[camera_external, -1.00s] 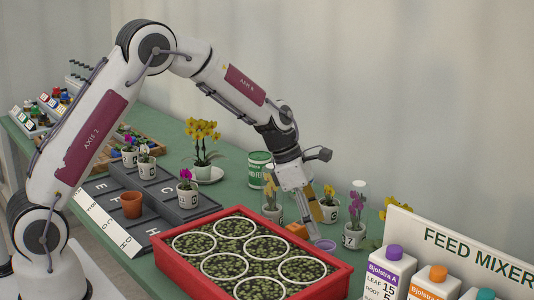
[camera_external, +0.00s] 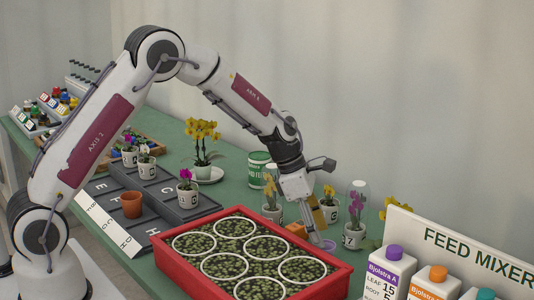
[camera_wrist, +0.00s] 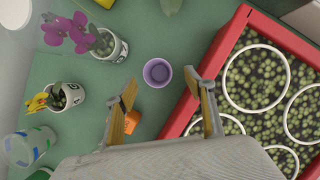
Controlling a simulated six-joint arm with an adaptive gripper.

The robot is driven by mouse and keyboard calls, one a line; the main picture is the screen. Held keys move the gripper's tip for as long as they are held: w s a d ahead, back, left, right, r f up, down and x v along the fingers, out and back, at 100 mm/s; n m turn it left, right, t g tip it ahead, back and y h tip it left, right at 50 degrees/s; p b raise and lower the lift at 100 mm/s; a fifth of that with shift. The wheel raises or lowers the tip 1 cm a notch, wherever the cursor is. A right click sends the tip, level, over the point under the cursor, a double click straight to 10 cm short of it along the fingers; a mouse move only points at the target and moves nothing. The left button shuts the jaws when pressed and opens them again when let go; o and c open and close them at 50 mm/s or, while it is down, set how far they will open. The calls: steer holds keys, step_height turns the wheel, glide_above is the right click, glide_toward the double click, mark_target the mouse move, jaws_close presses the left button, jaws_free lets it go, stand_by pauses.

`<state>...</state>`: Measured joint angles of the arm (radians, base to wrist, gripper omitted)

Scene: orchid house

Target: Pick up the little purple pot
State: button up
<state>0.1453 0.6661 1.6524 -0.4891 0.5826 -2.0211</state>
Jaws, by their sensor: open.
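The little purple pot (camera_wrist: 158,72) stands upright and empty on the green bench, its open top facing up in the wrist view. In the external view the purple pot (camera_external: 329,245) shows only in part, just beyond the red tray's corner and partly behind my fingers. My gripper (camera_wrist: 163,98) is open, its two fingers apart with nothing between them. In the wrist view the pot lies ahead of the fingertips, roughly centred between them. In the external view my gripper (camera_external: 319,240) points down, close to the pot. I cannot tell whether they touch.
The red tray (camera_wrist: 196,112) of plant rings stands right beside my gripper. A small orange block (camera_wrist: 132,122) lies near one finger. A domed purple orchid (camera_wrist: 80,35) and a yellow-flowered pot (camera_wrist: 68,97) stand to the left. The feed mixer panel (camera_external: 470,262) is at right.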

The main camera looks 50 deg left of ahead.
steer(key=shift+x, duration=2.55)
steer(key=shift+w+a, duration=0.15)
steer(key=shift+a, duration=0.05)
steer(key=c, duration=1)
